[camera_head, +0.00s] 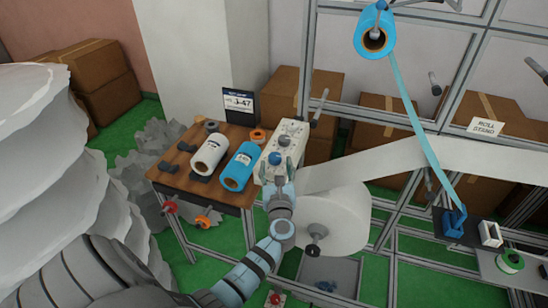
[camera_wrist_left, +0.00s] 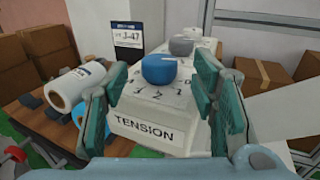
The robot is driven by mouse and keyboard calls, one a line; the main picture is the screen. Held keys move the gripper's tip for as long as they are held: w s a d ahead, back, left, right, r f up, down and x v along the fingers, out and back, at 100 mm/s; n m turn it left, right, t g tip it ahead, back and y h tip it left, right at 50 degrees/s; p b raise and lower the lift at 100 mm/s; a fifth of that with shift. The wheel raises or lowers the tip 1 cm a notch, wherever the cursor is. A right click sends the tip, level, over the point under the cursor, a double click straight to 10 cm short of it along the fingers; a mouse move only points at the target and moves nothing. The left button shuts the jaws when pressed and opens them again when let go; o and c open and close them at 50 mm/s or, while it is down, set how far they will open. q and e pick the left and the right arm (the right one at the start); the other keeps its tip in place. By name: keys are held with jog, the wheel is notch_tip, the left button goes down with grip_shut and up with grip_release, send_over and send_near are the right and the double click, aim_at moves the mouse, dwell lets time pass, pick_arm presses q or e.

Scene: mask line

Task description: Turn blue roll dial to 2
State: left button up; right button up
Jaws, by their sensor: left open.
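The blue roll dial (camera_wrist_left: 159,69) is a blue knob on top of a white box labelled TENSION (camera_wrist_left: 150,130). Numbers are printed around it, and a 2 and a 1 can be read on its near side. In the head view the dial (camera_head: 275,158) sits at the near end of the box. A grey dial (camera_wrist_left: 181,46) stands behind it on the same box. My left gripper (camera_wrist_left: 164,95) is open, with its fingers on either side of the dial and no visible grip on it. In the head view the left gripper (camera_head: 278,172) is just in front of the dial. The right gripper does not show.
A wooden table (camera_head: 232,192) left of the box holds a white roll (camera_head: 210,155), a blue roll (camera_head: 239,168) and a sign reading J-47 (camera_head: 239,103). A large white roll (camera_head: 345,215) hangs on the metal frame to the right. Cardboard boxes stand behind.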

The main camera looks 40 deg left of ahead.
aim_at(275, 156)
pick_arm(q)
jog(key=b+x, duration=0.1)
jog(key=x, duration=0.3)
jog(key=shift+w+a+f+b, duration=0.15)
jog(key=shift+w+f+b, duration=0.05)
jog(key=shift+b, duration=0.1)
jog(key=shift+w+a+r, duration=0.15)
jog(key=shift+w+a, duration=0.15)
jog(key=shift+c, duration=0.5)
jog(key=c, duration=1.1)
jog(key=shift+o, duration=0.2)
